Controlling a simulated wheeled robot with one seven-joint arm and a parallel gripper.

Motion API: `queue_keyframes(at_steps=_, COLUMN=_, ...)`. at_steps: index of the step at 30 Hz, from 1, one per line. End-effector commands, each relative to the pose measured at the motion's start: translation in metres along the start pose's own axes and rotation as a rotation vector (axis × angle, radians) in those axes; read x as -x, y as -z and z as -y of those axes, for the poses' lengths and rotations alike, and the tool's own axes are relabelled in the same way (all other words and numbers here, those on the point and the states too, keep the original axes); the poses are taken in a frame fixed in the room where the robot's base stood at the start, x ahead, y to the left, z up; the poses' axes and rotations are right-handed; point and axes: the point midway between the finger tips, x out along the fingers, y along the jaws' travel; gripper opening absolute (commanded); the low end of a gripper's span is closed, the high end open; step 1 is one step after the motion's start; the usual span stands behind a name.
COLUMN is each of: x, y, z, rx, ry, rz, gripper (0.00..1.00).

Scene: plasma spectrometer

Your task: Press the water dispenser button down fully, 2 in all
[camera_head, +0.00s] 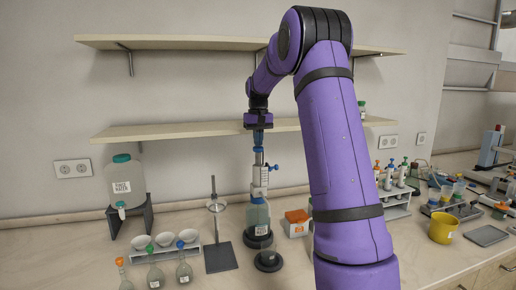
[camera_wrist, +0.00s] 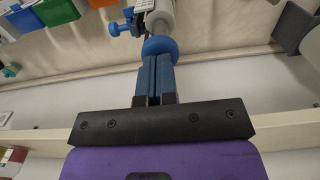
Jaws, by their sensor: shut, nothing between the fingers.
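The water dispenser (camera_head: 261,175) is a white pump head on a clear, labelled bottle (camera_head: 257,217) in the middle of the counter. Its blue round button (camera_head: 258,149) is on top, and the button also shows in the wrist view (camera_wrist: 160,46). My gripper (camera_head: 258,143) points straight down from above, its blue fingers shut with nothing between them. In the wrist view the fingertips (camera_wrist: 157,58) meet the button, apparently touching it. How far the button is pressed cannot be told.
A rinse water jug (camera_head: 126,185) stands at left. A stand with a rod (camera_head: 215,215), a rack of white bowls (camera_head: 165,250), small flasks (camera_head: 155,276) and an orange-lidded box (camera_head: 297,221) are nearby. A wooden shelf (camera_head: 175,131) runs behind my gripper.

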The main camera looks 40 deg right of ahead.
Motion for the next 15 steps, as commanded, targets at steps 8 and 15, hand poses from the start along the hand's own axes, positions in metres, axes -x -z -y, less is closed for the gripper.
queue_keyframes(at_steps=8, x=0.01, y=0.0, z=0.0, rx=0.0, ry=0.0, rz=-0.001, gripper=0.0)
queue_keyframes(at_steps=15, x=0.017, y=0.0, z=0.0, rx=0.0, ry=0.0, rz=0.0, gripper=0.0)
